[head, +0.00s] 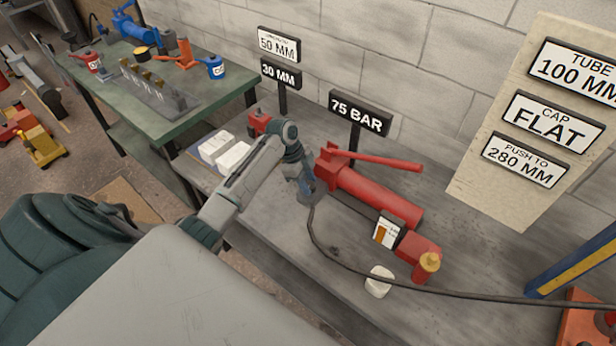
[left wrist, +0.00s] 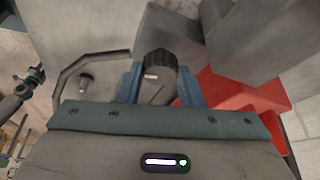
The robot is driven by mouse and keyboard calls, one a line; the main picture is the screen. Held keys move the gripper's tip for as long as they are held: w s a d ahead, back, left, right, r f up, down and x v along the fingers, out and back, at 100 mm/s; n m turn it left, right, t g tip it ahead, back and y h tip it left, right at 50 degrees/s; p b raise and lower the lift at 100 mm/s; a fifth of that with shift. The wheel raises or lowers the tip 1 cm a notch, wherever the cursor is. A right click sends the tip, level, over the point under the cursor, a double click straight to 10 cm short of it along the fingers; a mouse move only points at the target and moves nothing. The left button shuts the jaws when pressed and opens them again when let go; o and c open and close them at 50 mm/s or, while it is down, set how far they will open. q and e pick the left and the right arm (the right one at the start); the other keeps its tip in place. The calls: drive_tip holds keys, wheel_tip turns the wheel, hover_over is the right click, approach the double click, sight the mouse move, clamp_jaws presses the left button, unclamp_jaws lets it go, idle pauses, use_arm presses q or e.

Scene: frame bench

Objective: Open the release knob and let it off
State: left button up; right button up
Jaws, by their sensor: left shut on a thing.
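A red hand pump (head: 375,195) with a long red handle (head: 375,160) lies on the grey bench. My left gripper (head: 307,188) is at the left end of the pump, low near the bench. In the left wrist view, the release knob (left wrist: 157,64) is dark and ribbed, with a white mark on it. It sits between the two blue fingers of my left gripper (left wrist: 157,84), which is shut on it. In the head view the gripper hides the knob. The pump's red body (left wrist: 245,105) also shows right of the fingers. My right gripper is not in view.
A gauge box (head: 388,231) and a red cylinder (head: 420,255) with a yellow top stand near the pump. A black hose (head: 400,286) crosses the bench. A 75 BAR sign (head: 360,114) stands behind. White blocks (head: 222,152) lie left of my arm.

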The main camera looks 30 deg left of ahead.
use_arm(q)
drive_tip(key=n+p, duration=0.1)
drive_tip(key=n+t+p, duration=0.1)
drive_tip(key=n+p, duration=0.1)
drive_tip(key=shift+s+r+n+y, duration=0.15)
drive_tip(key=shift+r+n+y, duration=0.15)
drive_tip(key=shift+n, duration=0.1)
drive_tip(key=n+t+p, duration=0.1)
drive_tip(key=n+p, duration=0.2)
drive_tip(key=shift+d+n+t+y, duration=0.1)
drive_tip(key=shift+n+t+y, duration=0.2)
drive_tip(key=shift+y, duration=0.1)
drive_tip(key=n+y+p, duration=0.1)
drive_tip(key=n+p, duration=0.1)
drive_tip(key=n, duration=0.1)
drive_tip(key=shift+d+t+p, duration=0.1)
drive_tip(key=shift+t+p, duration=0.2)
drive_tip(key=shift+p, duration=0.05)
drive_tip(key=shift+f+n+y+p, duration=0.2)
drive_tip(key=shift+n+y+p, duration=0.35)
drive_tip(key=shift+n, duration=0.55)
drive_tip(key=o, duration=1)
drive_tip(key=shift+c, duration=0.2)
drive_tip(key=shift+s, duration=0.1)
